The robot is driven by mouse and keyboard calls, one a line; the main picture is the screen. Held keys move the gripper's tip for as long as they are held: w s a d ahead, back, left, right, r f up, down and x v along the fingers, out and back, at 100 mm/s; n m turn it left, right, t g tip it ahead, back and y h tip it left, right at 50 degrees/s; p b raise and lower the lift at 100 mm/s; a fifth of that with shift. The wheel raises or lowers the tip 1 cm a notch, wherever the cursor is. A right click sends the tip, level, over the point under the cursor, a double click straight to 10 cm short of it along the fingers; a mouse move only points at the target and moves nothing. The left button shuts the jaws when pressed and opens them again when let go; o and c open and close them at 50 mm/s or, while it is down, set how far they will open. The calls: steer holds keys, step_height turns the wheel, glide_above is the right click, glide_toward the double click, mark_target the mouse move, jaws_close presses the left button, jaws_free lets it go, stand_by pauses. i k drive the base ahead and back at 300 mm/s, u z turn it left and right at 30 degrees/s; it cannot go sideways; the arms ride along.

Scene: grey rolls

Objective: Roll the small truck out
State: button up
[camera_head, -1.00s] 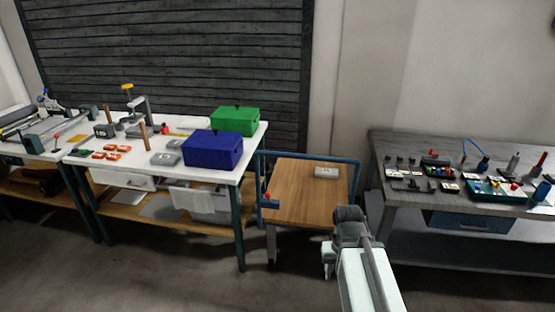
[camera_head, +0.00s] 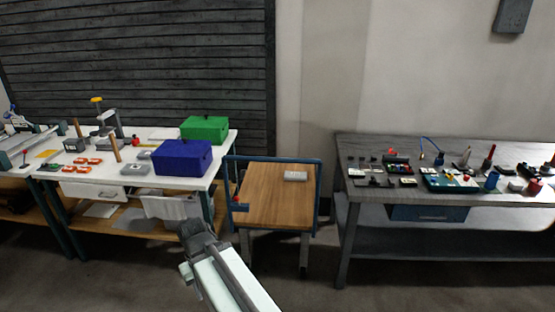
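The small truck (camera_head: 262,208) is a low cart with a wooden top and a blue tube frame. It stands between the two workbenches, close to the back wall.
A white workbench (camera_head: 216,172) on the left carries a blue box (camera_head: 182,157), a green box (camera_head: 204,129) and tools. A grey workbench (camera_head: 440,192) on the right holds several small items. The floor (camera_head: 330,298) in front of the truck is clear.

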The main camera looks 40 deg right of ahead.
mark_target(268, 202)
steer(key=u, duration=0.1)
steer(key=i, duration=1)
steer(key=z, duration=0.05)
